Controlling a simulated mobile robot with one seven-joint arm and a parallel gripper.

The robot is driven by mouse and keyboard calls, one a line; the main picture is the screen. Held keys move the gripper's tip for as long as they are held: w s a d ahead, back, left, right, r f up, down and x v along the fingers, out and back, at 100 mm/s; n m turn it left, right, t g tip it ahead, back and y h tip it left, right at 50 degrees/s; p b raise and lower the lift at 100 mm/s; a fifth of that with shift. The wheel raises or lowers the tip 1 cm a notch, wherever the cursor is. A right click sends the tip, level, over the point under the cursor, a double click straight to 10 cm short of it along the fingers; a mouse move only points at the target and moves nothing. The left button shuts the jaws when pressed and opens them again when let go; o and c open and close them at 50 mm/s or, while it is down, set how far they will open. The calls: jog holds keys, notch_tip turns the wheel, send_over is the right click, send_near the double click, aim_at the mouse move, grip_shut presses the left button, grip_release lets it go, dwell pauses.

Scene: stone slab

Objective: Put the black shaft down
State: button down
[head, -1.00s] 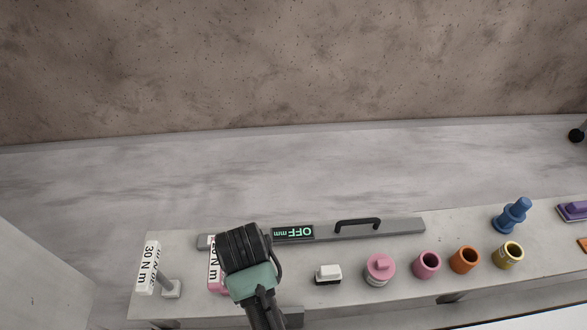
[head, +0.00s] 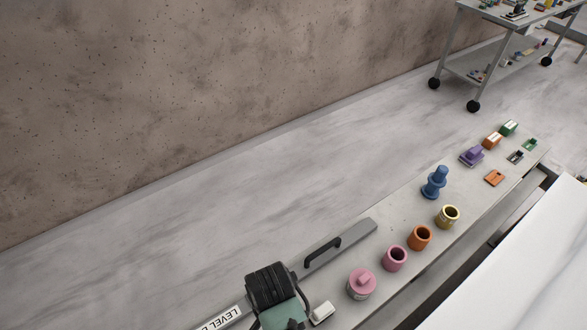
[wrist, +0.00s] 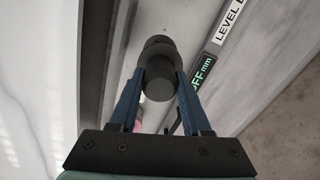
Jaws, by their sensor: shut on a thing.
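The black shaft (wrist: 159,62) is a dark stepped cylinder in the wrist view. My gripper (wrist: 160,88) is shut on it, with a blue finger on each side. The shaft points away from the wrist camera, end toward me, above the stone slab (wrist: 120,30). Whether its far end touches anything cannot be told. In the head view my gripper's dark wrist (head: 270,285) is at the bottom, over the near end of the slab, and hides the shaft and the fingers.
A grey level bar (head: 350,240) with a black handle lies along the slab's edge. A white-topped block (head: 321,312), a pink knobbed cylinder (head: 361,284), a pink ring (head: 395,258), an orange ring (head: 420,237), a yellow ring (head: 447,216) and a blue stepped part (head: 434,184) stand beyond. Bare slab (head: 397,205) lies between.

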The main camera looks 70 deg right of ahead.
notch_tip(320, 180, down, 10)
jog(key=shift+r, duration=0.25)
jog(key=shift+f, duration=0.1)
jog(key=shift+c, duration=1.8)
grip_release()
